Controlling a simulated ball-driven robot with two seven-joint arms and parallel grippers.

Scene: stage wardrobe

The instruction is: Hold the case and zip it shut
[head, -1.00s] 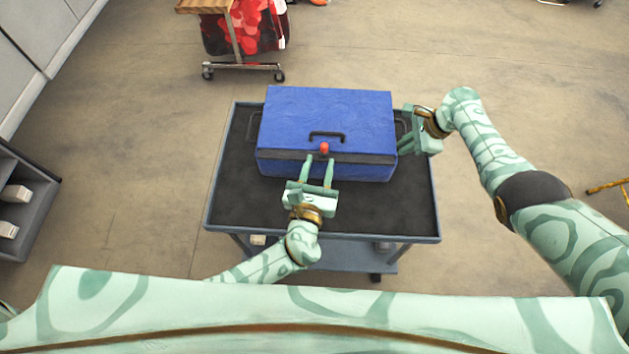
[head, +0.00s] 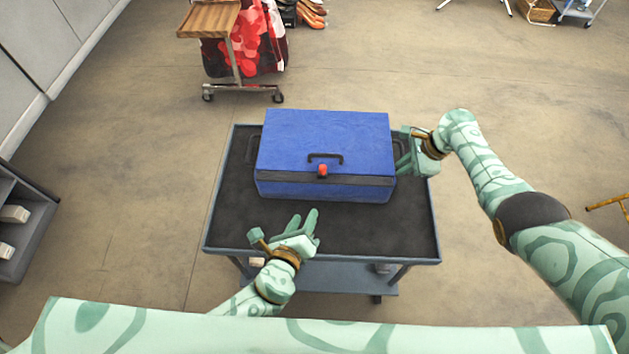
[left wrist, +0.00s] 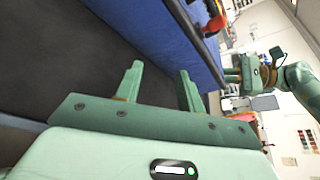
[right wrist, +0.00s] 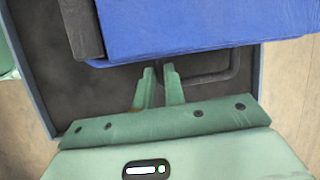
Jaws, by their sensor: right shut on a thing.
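The blue case (head: 325,138) sits on the dark top of a wheeled cart, its lid down. A dark band (head: 280,176) runs along its front, with a red zip pull (head: 322,170) near the middle. The pull also shows in the left wrist view (left wrist: 213,26). My left gripper (head: 306,217) is open and empty, in front of the case and apart from it. My right gripper (head: 403,157) is at the case's right end. In the right wrist view its fingers (right wrist: 159,68) are shut on the dark side handle (right wrist: 236,66). The case's back is hidden.
The cart (head: 222,190) has bare top in front of the case. A rack with red garments (head: 243,48) stands behind to the left. A grey shelf unit (head: 25,220) is at the far left. Open floor surrounds the cart.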

